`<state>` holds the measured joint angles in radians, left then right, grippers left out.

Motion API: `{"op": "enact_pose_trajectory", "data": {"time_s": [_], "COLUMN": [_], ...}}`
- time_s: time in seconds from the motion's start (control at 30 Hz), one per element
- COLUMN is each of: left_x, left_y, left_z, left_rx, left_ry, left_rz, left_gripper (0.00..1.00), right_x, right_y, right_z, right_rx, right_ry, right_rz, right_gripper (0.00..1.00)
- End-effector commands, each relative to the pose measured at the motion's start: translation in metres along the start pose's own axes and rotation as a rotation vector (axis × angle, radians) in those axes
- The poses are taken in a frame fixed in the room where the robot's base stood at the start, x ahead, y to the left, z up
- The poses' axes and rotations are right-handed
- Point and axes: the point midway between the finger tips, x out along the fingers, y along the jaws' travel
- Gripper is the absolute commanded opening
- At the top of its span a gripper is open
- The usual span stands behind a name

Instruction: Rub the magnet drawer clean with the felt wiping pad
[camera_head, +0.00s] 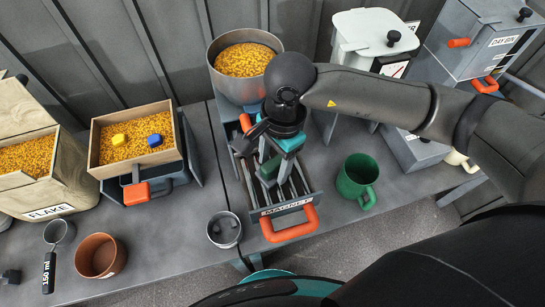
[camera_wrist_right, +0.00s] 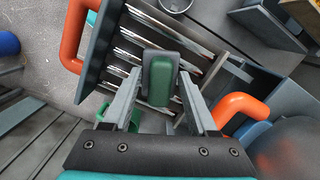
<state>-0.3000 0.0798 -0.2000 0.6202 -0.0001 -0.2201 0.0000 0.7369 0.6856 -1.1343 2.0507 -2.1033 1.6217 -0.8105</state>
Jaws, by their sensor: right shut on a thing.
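The magnet drawer (camera_head: 312,195) is pulled out on the bench, with a "MAGNET" label and an orange handle (camera_head: 290,226) at its front. Silvery bars run along inside it, and they also show in the right wrist view (camera_wrist_right: 205,62). My right gripper (camera_head: 277,160) is over the drawer, pointing down, shut on the felt wiping pad (camera_head: 270,168). The pad has a green top and a grey lower part in the right wrist view (camera_wrist_right: 160,80). It is at the bars; I cannot tell whether it touches them. My left gripper is not in view.
A pot of yellow flakes (camera_head: 222,85) stands behind the drawer. A green mug (camera_head: 357,181) is to its right, a small metal cup (camera_head: 224,229) to its left. A wooden tray (camera_head: 97,150) with yellow and blue blocks, a scoop (camera_head: 50,265) and a brown cup (camera_head: 100,256) are further left.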

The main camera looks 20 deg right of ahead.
Motion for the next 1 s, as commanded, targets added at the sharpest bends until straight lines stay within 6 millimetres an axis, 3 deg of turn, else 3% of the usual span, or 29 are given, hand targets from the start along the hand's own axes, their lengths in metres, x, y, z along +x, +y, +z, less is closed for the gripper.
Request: {"op": "enact_pose_trajectory", "data": {"time_s": [0.03, 0.2, 0.6, 1.0], "left_x": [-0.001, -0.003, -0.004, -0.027], "left_y": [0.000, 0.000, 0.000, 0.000], "left_z": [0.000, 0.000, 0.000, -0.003], "left_rx": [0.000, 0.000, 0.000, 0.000], "left_ry": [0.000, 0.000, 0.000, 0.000], "left_rz": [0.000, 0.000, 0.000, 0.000], "left_gripper": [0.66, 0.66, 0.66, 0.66], "right_x": [0.005, 0.004, 0.003, -0.035], "right_y": [0.010, 0.023, 0.025, 0.022], "right_z": [0.002, 0.007, 0.008, 0.012], "right_rx": [-0.002, -0.002, -0.001, -0.001], "right_ry": [-0.001, -0.001, -0.001, 0.000], "right_rz": [0.022, 0.024, 0.021, 0.011], "right_gripper": [0.00, 0.00, 0.00, 0.00]}}
